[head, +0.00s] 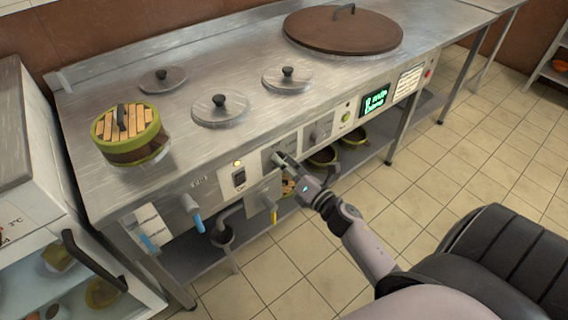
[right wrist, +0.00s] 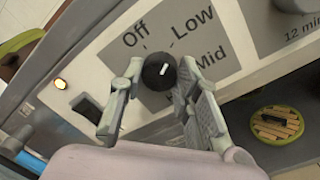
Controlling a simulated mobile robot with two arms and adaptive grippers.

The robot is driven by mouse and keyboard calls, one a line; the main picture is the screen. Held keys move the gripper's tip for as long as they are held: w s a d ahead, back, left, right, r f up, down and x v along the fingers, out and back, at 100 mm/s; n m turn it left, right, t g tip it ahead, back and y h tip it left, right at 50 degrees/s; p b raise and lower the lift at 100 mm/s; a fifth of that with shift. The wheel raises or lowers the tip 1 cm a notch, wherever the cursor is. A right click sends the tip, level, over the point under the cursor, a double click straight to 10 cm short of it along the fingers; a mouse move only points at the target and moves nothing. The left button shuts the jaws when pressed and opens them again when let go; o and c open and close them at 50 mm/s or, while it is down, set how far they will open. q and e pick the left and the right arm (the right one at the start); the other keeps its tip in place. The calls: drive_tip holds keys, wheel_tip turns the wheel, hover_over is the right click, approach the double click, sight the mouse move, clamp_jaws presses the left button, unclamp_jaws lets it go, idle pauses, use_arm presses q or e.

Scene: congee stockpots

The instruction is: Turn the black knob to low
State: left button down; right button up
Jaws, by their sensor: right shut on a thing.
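The black knob (right wrist: 157,76) is on a grey dial plate marked Off, Low and Mid, with another label partly covered by my gripper. Its short white pointer tilts up and slightly right, towards the side between Off and Low; I cannot tell its exact setting. My right gripper (right wrist: 160,72) has one finger on each side of the knob and is shut on it. In the head view my right gripper (head: 283,160) is at the front panel of the steel counter and hides the knob. My left gripper is not in view.
The steel counter (head: 240,62) holds several round lids and a bamboo steamer (head: 128,132). Its front panel has a lit indicator (head: 237,163), a switch (head: 239,178), a blue-handled tap (head: 193,212) and a green display (head: 374,99).

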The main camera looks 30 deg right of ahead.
drive_tip(key=o, duration=1.1)
drive_tip(key=shift+o, duration=0.2)
drive_tip(key=s+d, duration=0.1)
drive_tip(key=s, duration=1.1)
drive_tip(key=shift+d+f, duration=0.15)
drive_tip(key=shift+f, duration=0.15)
drive_tip(key=shift+w, duration=0.1)
